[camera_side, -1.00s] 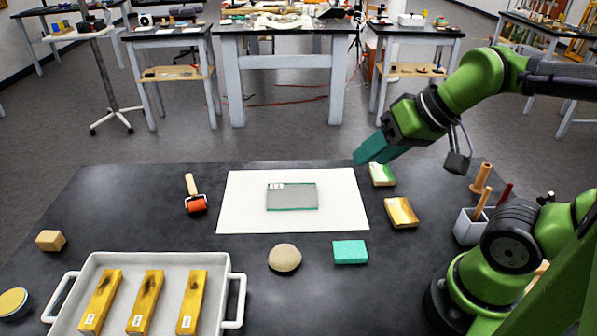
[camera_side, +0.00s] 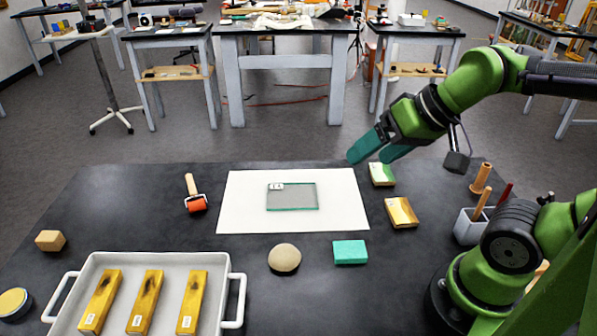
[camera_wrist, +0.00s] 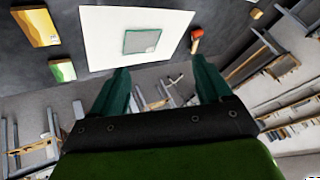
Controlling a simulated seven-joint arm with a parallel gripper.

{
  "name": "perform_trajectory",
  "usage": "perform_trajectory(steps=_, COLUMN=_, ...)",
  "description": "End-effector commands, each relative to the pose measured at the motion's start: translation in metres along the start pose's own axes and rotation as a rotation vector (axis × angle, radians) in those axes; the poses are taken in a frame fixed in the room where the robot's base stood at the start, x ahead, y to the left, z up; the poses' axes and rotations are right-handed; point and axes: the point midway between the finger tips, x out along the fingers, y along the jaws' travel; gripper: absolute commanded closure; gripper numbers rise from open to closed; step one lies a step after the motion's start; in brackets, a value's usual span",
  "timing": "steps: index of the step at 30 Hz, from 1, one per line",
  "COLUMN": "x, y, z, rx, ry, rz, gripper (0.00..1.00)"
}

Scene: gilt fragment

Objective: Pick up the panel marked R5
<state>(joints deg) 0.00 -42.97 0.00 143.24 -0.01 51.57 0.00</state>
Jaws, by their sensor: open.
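Three gold panels with dark marks and small white labels lie side by side in a white tray: the left one (camera_side: 102,298), the middle one (camera_side: 146,300) and the right one (camera_side: 192,300). The label writing is too small to read, so I cannot tell which is R5. My gripper (camera_side: 380,153) is open and empty, raised near the table's far edge, well away from the tray. In the wrist view its two teal fingers (camera_wrist: 160,72) are apart with nothing between them. The tray does not show in the wrist view.
The white tray (camera_side: 238,277) has side handles. A glass plate (camera_side: 292,200) lies on a white sheet (camera_side: 240,215).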

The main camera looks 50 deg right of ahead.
Motion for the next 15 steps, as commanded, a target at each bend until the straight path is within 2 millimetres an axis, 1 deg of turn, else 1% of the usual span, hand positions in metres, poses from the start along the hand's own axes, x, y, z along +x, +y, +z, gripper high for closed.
perform_trajectory(steps=1, x=0.0, y=0.0, z=0.0, rx=0.0, ry=0.0, rz=0.0, gripper=0.14)
perform_trajectory(steps=3, x=0.0, y=0.0, z=0.0, rx=0.0, ry=0.0, rz=0.0, gripper=0.03)
perform_trajectory(steps=4, x=0.0, y=0.0, z=0.0, rx=0.0, ry=0.0, rz=0.0, gripper=0.0)
perform_trajectory(steps=11, x=0.001, y=0.001, z=-0.001, rx=0.005, ry=0.0, rz=0.004, gripper=0.0)
perform_trajectory(steps=14, x=0.01, y=0.01, z=-0.001, rx=0.036, ry=-0.034, rz=0.03, gripper=0.0)
perform_trajectory(steps=15, x=0.014, y=0.015, z=-0.006, rx=0.058, ry=-0.048, rz=0.044, gripper=0.0)
